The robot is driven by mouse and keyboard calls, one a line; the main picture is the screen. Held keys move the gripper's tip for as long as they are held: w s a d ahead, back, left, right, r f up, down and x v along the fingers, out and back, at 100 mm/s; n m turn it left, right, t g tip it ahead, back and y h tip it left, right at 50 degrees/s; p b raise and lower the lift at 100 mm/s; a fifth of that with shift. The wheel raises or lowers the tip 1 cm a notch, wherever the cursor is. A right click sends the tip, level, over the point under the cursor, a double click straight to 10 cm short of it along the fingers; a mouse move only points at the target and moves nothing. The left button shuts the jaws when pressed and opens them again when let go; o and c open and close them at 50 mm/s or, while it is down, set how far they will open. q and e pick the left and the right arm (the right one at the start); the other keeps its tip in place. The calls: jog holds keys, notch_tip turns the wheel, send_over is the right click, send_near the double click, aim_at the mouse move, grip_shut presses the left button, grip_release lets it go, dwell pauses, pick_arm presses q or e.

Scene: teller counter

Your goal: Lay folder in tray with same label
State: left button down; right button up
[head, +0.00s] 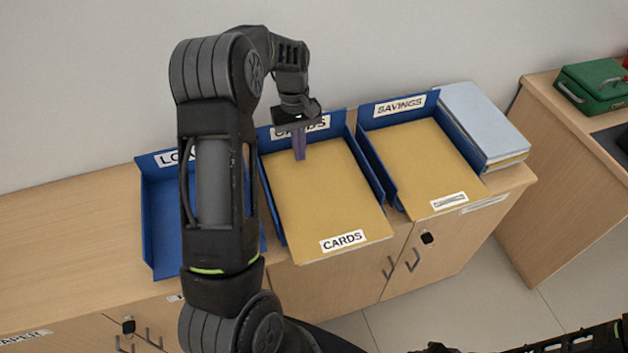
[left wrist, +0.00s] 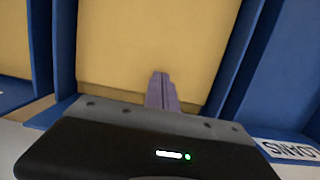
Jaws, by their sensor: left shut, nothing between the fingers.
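A tan folder labelled CARDS (head: 325,198) lies flat in the blue CARDS tray (head: 372,178), its labelled front end reaching past the counter's front edge. My left gripper (head: 300,157) is shut and empty over the folder's back part, in front of the tray's label, which it partly covers. Whether the fingertips touch the folder cannot be told. In the left wrist view the shut fingers (left wrist: 160,80) point along the tan folder (left wrist: 150,40). My right gripper is not seen; only dark arm parts show at the lower right.
The blue SAVINGS tray (head: 398,104) holds another tan folder (head: 425,165). The blue LOANS tray (head: 160,225) looks empty, partly hidden by my left arm. A grey-blue stack (head: 485,118) stands right of the trays. A green box (head: 595,88) sits on the side desk.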

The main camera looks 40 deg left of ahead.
pick_arm(q)
jog(key=shift+d, duration=0.1)
jog(key=p, duration=0.3)
send_near(315, 200)
jog(key=f, duration=0.5)
jog(key=shift+d+f, duration=0.15)
jog(key=shift+d, duration=0.15)
jog(key=shift+s+d+f, duration=0.15)
jog(key=shift+s+d, duration=0.1)
jog(key=shift+s, duration=0.05)
jog(key=shift+f, duration=0.6)
jog(key=shift+f+b, duration=0.2)
jog(key=shift+b, duration=0.15)
